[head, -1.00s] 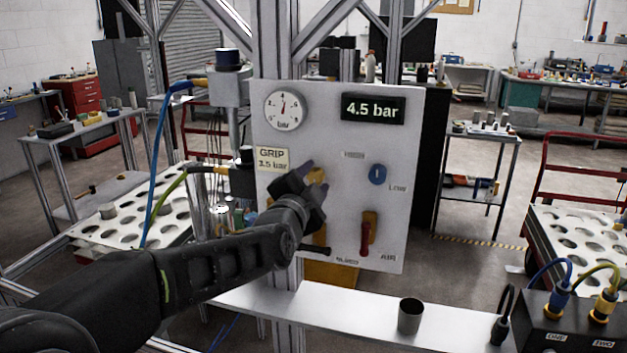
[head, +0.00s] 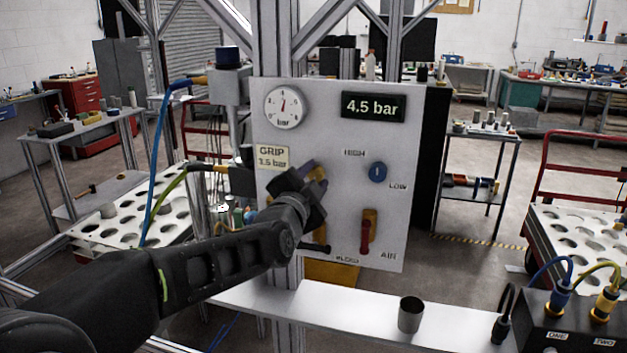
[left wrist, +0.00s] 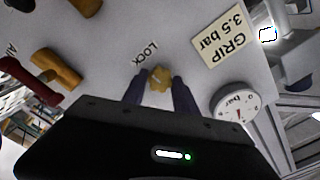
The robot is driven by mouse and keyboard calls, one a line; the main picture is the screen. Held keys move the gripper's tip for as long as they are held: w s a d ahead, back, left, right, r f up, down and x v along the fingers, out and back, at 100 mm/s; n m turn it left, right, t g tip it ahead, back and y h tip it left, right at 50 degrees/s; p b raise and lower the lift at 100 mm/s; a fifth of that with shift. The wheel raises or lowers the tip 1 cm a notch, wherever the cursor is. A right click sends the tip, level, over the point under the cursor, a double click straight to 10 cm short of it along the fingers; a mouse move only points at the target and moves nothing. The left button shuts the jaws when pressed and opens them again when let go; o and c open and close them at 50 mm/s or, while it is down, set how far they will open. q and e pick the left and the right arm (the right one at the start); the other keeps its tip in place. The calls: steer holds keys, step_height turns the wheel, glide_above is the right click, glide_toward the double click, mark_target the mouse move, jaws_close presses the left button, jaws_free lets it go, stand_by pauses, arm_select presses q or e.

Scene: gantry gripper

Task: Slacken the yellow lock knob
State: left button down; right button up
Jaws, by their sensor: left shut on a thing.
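The yellow lock knob (left wrist: 160,79) sits on the grey panel (head: 330,132), below the word LOCK in the upside-down left wrist view. My left gripper (head: 314,171) is at the panel with its fingers on either side of the knob. In the left wrist view the left gripper (left wrist: 160,88) is shut on the knob. In the head view the knob is mostly hidden by the fingers. My right gripper is not in view.
The panel carries a gauge (head: 284,106), a 4.5 bar display (head: 373,107), a blue HIGH/LOW knob (head: 377,172) and a red-handled air valve (head: 366,236). A metal cup (head: 410,314) stands on the shelf (head: 340,318) below.

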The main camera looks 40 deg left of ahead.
arm_select(q)
steer(key=n+b, duration=0.4)
steer(key=n, duration=0.3)
steer(key=shift+f, duration=0.15)
steer(key=n+b, duration=0.2)
steer(key=n, duration=0.2)
steer(key=n+b, duration=0.1)
steer(key=n, duration=0.4)
steer(key=shift+n, duration=0.4)
steer(key=n+b, duration=0.1)
steer(key=n, duration=0.3)
steer(key=shift+n, duration=0.3)
steer(key=n+b, duration=0.1)
steer(key=n, duration=0.3)
steer(key=shift+n, duration=0.3)
steer(key=n+b, duration=0.1)
steer(key=n, duration=0.4)
steer(key=shift+b, duration=0.3)
steer(key=shift+n+b, duration=0.35)
steer(key=shift+n, duration=1.85)
